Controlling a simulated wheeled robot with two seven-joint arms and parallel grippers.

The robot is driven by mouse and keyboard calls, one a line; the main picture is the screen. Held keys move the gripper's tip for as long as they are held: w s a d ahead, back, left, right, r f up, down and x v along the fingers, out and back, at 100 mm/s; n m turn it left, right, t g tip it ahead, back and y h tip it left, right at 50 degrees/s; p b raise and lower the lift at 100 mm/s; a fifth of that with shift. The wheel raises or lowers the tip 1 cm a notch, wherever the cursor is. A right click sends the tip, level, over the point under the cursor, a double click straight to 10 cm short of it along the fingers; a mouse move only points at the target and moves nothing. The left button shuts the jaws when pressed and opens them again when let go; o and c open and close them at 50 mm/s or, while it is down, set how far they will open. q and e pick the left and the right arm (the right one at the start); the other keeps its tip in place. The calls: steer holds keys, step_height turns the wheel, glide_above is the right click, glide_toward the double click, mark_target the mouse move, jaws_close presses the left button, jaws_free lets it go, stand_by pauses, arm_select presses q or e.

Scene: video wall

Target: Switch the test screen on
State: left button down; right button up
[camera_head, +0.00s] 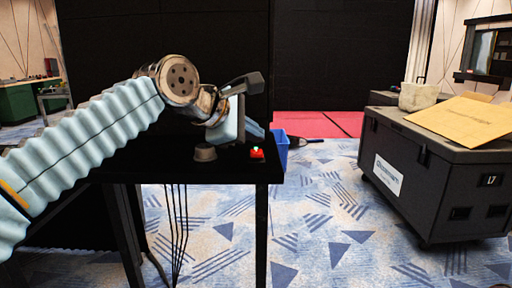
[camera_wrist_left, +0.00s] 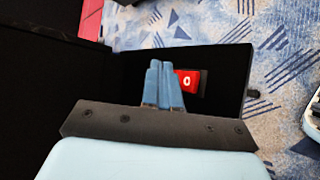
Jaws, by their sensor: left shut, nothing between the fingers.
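A small red switch (camera_head: 257,154) sits near the front right corner of the black table. It has a small pale green spot on top in the head view. In the left wrist view the red switch (camera_wrist_left: 193,75) shows a white ring mark. My left gripper (camera_head: 258,132) is shut and empty, just above and behind the switch in the head view. In the wrist view its blue fingers (camera_wrist_left: 160,68) lie together just left of the switch; I cannot tell whether they touch it. Tall black panels (camera_head: 340,55) stand behind, dark; I cannot tell which is the test screen. My right gripper is not in view.
A brown-grey knob-like object (camera_head: 205,153) sits on the black table (camera_head: 225,172) left of the switch. A blue bin (camera_head: 280,150) stands behind the table. A large black case (camera_head: 450,185) with cardboard on top stands right. Patterned carpet between is clear.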

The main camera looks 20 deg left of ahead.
mark_target(253, 154)
arm_select(q)
steer(key=shift+s+d+r+p, duration=0.1)
steer(key=shift+s+r+p, duration=0.15)
steer(key=shift+r+p, duration=0.5)
steer(key=shift+s+d+r+p, duration=0.1)
steer(key=shift+s+r+p, duration=0.2)
steer(key=shift+r+p, duration=0.5)
steer(key=shift+s+r+p, duration=0.25)
steer(key=shift+r+p, duration=0.35)
steer(key=shift+r, duration=0.3)
steer(key=shift+f, duration=0.1)
